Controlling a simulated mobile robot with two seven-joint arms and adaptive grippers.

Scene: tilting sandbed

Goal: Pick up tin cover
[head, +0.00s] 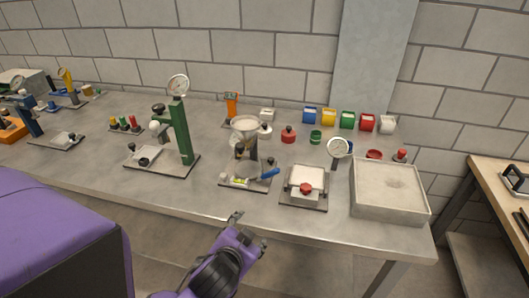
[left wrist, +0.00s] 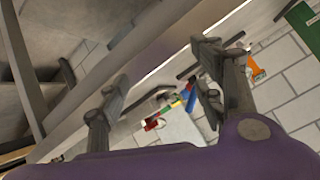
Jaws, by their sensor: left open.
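No single object is clearly the tin cover. Among the small round tins and lids towards the back right of the bench are a red lidded tin (head: 288,135), a green round tin (head: 315,137), a pale one (head: 265,131) and a low red round piece (head: 374,155). My left gripper (head: 250,231) is in front of the bench's front edge, well short of these pieces. Its two fingers are apart and empty in the left wrist view (left wrist: 163,70). My right gripper does not show.
The grey bench (head: 90,165) carries a green dial stand (head: 184,135), a funnel stand (head: 244,127), a square mould (head: 304,181) and a sand tray (head: 388,213). Several coloured bins (head: 347,120) line the back. A wooden table (head: 498,185) stands at right.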

